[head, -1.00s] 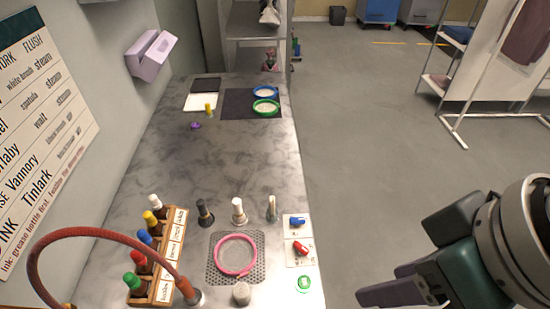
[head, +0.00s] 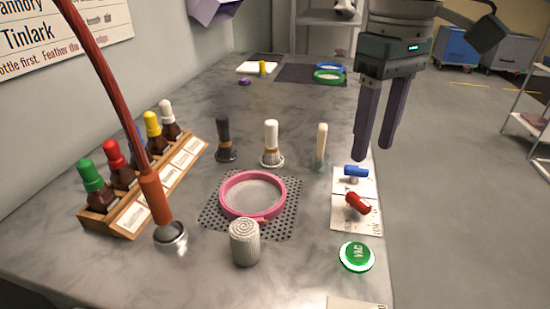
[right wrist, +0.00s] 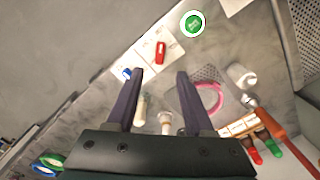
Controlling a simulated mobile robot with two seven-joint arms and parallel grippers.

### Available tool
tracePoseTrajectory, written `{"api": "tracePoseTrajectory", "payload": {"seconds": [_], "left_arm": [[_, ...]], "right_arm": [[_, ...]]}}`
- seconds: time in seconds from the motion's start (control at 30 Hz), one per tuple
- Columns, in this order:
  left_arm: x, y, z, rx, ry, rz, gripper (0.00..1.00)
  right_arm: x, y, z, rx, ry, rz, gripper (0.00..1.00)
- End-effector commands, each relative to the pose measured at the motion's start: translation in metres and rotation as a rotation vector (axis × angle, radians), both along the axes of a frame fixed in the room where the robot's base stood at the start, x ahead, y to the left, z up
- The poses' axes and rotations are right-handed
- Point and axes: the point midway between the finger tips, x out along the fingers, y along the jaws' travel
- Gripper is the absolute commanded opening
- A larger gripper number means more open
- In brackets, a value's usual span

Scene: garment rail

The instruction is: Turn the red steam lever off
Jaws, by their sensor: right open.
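The red steam lever (head: 358,203) sits on a white labelled plate (head: 342,218) near the right edge of the grey counter, pointing down and to the right. It also shows in the right wrist view (right wrist: 161,52), beyond my fingertips. My right gripper (head: 378,154) hangs fingers down, open and empty, above and behind the lever near the counter's right edge. In the right wrist view its two fingers (right wrist: 160,75) are spread apart with nothing between the tips. My left gripper is not in view.
A blue lever (head: 356,171) sits just behind the red one, close to my right fingers. A pink hoop (head: 252,194), a rolled cloth (head: 244,242) and upright brushes (head: 271,142) stand to the left. Bottles fill a wooden rack (head: 130,215).

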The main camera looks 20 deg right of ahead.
Motion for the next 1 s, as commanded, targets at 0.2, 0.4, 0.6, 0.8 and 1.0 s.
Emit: {"api": "tracePoseTrajectory", "payload": {"seconds": [0.2,0.4,0.6,0.8,1.0], "left_arm": [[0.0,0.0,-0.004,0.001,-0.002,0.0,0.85],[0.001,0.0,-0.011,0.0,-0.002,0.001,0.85],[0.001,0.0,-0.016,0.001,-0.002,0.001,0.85],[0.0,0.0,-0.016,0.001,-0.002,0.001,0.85],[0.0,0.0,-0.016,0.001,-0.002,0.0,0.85]], "right_arm": [[0.0,-0.001,-0.029,-0.002,0.003,-0.003,0.53],[0.0,0.0,-0.068,0.0,0.002,-0.001,0.53],[0.0,0.0,-0.092,-0.001,0.0,-0.001,0.53],[0.0,0.0,-0.097,-0.001,-0.002,0.0,0.53],[0.0,0.0,-0.096,-0.001,-0.002,0.0,0.47]]}}
